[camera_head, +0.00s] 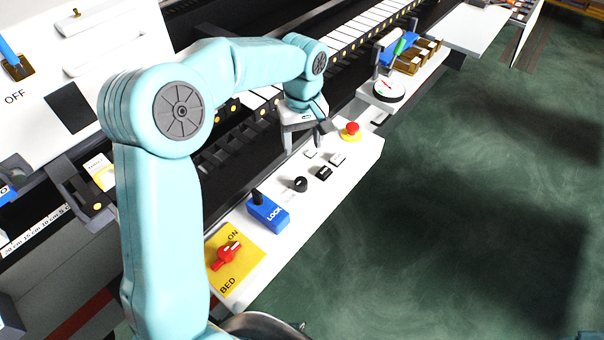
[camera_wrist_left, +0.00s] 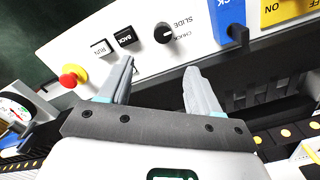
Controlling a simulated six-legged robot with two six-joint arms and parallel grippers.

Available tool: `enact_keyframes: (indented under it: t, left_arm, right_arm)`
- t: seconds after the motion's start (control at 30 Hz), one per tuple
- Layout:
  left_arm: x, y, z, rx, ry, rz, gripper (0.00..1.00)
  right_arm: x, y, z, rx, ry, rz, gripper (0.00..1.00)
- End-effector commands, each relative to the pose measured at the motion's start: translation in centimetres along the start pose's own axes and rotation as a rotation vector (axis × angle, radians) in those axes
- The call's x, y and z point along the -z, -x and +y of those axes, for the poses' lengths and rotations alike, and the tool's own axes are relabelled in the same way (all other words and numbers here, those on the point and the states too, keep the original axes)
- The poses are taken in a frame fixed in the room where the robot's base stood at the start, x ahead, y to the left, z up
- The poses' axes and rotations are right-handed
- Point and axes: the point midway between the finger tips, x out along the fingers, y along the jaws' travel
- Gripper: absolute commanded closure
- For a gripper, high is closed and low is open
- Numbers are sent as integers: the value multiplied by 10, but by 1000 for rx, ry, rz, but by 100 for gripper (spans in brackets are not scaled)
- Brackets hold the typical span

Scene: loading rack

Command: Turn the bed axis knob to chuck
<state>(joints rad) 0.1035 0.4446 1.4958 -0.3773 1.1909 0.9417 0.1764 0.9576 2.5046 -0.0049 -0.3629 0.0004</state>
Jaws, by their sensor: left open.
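The axis knob (camera_head: 299,184) is a small round black knob on the white control panel. In the left wrist view the knob (camera_wrist_left: 164,34) sits beside the labels SLIDE and CHUCK; which one it points to I cannot tell. My left gripper (camera_head: 305,140) is open and empty over the rear part of the panel, apart from the knob. In the left wrist view the knob lies beyond the gap between the two grey fingertips (camera_wrist_left: 160,68). My right gripper is not in view.
A blue LOCK block (camera_head: 268,213) with a black lever and a red switch (camera_head: 225,256) on a yellow BED plate stand nearer me. Black BACK (camera_head: 323,173) and white RUN (camera_head: 338,159) buttons and a red emergency button (camera_head: 351,130) lie on the far side. Green floor is clear on the right.

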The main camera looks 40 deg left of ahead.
Motion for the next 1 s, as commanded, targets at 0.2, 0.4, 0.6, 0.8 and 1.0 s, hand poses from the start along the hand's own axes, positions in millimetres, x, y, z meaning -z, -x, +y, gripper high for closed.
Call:
enact_keyframes:
  t: [0.2, 0.4, 0.6, 0.8, 1.0]
  left_arm:
    - [-4, -53, -3, 3, -2, -4, 37]
    - [-3, -98, -3, 1, -3, -3, 37]
    - [0, -126, -2, -1, -2, -1, 37]
    - [2, -135, -1, -3, -1, 0, 37]
    - [2, -135, -1, -3, -1, 0, 37]
  right_arm:
    - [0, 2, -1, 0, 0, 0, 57]
    - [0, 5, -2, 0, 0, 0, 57]
    - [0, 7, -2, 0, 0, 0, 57]
    - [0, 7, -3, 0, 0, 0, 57]
    - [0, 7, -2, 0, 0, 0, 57]
